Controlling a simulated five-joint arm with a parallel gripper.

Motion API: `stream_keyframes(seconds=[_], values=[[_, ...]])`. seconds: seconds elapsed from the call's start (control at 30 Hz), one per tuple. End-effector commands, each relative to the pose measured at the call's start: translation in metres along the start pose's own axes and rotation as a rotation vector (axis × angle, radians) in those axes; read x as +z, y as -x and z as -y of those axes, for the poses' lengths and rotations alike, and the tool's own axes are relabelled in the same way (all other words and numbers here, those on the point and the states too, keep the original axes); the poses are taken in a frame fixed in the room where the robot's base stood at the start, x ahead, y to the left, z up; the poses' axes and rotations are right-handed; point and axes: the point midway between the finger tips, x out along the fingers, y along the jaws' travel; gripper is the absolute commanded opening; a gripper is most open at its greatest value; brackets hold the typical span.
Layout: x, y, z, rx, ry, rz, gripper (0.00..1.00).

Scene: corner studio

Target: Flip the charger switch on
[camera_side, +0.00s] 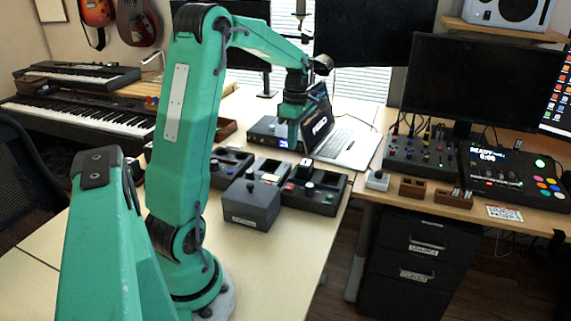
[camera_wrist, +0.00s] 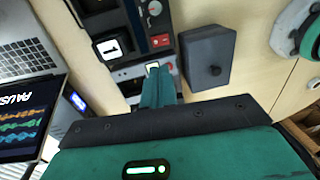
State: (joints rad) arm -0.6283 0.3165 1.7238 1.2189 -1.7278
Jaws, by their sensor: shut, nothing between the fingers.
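I see no readable charger label, so I cannot tell for sure which unit is the charger. A small pale-framed switch (camera_wrist: 152,66) sits on a dark unit in the wrist view. My gripper (camera_wrist: 157,76) is shut and empty, its tips right beside this switch; contact cannot be told. In the side view my gripper (camera_side: 290,140) points down behind the row of dark units. The middle unit (camera_side: 266,172) has a pale top patch. The right unit (camera_side: 325,200) carries a black block with a white mark (camera_side: 305,168), also in the wrist view (camera_wrist: 112,46), and a red control (camera_wrist: 160,41).
A dark box with a knob (camera_wrist: 207,58) stands close by, also in the side view (camera_side: 250,205). An open laptop (camera_side: 345,140) and a blue-lit box (camera_side: 268,132) are behind. The table front (camera_side: 275,265) is clear.

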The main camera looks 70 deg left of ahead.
Motion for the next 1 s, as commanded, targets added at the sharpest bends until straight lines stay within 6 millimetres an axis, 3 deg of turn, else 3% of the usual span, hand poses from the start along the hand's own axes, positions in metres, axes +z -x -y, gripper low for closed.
stream_keyframes(seconds=[0.3, 0.7, 1.0], values=[[-0.001, 0.025, 0.000, 0.001, 0.000, 0.000, 0.00], [-0.001, 0.026, 0.001, 0.000, 0.000, 0.000, 0.00], [0.000, 0.025, 0.015, -0.002, -0.001, -0.001, 0.00]])
